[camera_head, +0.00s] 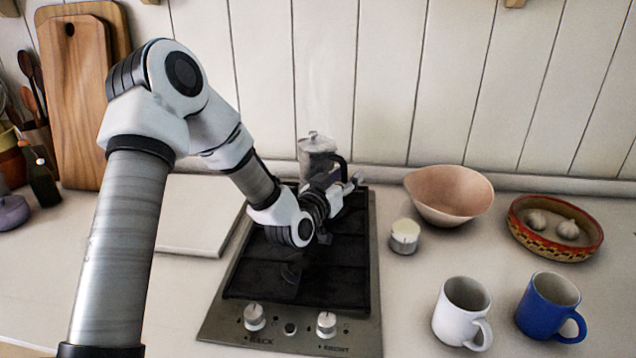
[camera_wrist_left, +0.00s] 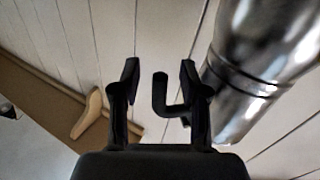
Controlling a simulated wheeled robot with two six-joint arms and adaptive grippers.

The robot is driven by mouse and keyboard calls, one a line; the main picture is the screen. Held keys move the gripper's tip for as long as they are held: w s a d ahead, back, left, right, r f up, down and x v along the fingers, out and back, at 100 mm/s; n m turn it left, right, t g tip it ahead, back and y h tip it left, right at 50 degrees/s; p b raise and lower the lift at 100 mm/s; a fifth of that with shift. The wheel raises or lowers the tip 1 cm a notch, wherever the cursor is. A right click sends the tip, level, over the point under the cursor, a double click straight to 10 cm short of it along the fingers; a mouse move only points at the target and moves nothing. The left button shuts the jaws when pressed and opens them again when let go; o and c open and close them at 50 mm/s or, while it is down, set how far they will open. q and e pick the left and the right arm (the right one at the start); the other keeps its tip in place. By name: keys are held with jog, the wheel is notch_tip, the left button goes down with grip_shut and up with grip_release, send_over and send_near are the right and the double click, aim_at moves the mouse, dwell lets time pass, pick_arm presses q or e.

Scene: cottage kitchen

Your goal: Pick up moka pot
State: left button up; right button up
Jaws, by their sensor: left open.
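The moka pot (camera_head: 316,152) stands upright at the back of the dark stove top, shiny metal with a knobbed lid and a black handle on its right side. My left gripper (camera_head: 350,184) is at the handle side of the pot, with my arm covering the pot's lower part. In the left wrist view the pot's metal body (camera_wrist_left: 262,65) fills the upper right. There the two fingers of my left gripper (camera_wrist_left: 160,72) are apart, and the hooked black handle (camera_wrist_left: 160,97) shows between them. I cannot tell whether they touch it. My right gripper is out of view.
The stove (camera_head: 370,325) has two knobs at its front. To its right are a small white-topped jar (camera_head: 404,237), a pinkish bowl (camera_head: 450,192), a patterned dish (camera_head: 556,248), a white mug (camera_head: 462,312) and a blue mug (camera_head: 548,308). A white board (camera_head: 195,215) lies left.

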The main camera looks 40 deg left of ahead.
pick_arm(q)
jog(key=shift+s, duration=0.15)
grip_shut()
jog(key=shift+r, duration=0.15)
